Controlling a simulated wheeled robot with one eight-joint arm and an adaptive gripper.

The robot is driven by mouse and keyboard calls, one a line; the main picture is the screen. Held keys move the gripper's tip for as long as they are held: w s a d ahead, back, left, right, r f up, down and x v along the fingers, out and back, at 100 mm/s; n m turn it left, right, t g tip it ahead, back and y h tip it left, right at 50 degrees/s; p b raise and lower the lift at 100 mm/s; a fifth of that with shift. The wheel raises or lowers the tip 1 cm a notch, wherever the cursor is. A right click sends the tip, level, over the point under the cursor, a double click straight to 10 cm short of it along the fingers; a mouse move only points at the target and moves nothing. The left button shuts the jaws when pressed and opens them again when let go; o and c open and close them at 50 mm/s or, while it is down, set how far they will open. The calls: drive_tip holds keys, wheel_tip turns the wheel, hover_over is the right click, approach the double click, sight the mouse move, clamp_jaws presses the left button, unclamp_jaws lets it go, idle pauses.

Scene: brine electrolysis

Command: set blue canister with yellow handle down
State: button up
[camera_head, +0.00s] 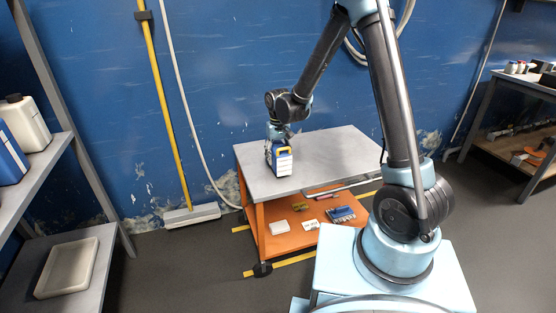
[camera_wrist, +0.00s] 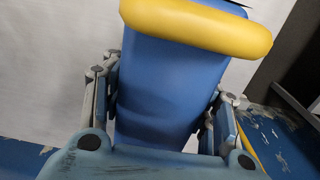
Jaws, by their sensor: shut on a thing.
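The blue canister with a yellow handle (camera_head: 282,163) is upright at the left part of the cart's grey top (camera_head: 325,160) in the head view. It has a white label on its side. I cannot tell whether its base touches the top. My gripper (camera_head: 278,143) is shut on the canister from above and behind. In the wrist view the blue body of the canister (camera_wrist: 165,85) fills the middle, with its yellow handle (camera_wrist: 195,25) at the top. The fingers of my gripper (camera_wrist: 160,110) lie along both its sides.
The cart's orange lower shelf (camera_head: 285,245) carries several small items. The grey top is otherwise clear to the right. A shelf (camera_head: 75,235) with a pale tray and containers stands at left. A workbench (camera_head: 520,85) stands at right.

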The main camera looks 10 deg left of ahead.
sight(278, 146)
drive_tip(key=shift+f, duration=0.8)
drive_tip(key=o, duration=1.2)
drive_tip(key=shift+f, duration=0.1)
wheel_tip(278, 146, up, 12)
drive_tip(key=shift+r, duration=0.15)
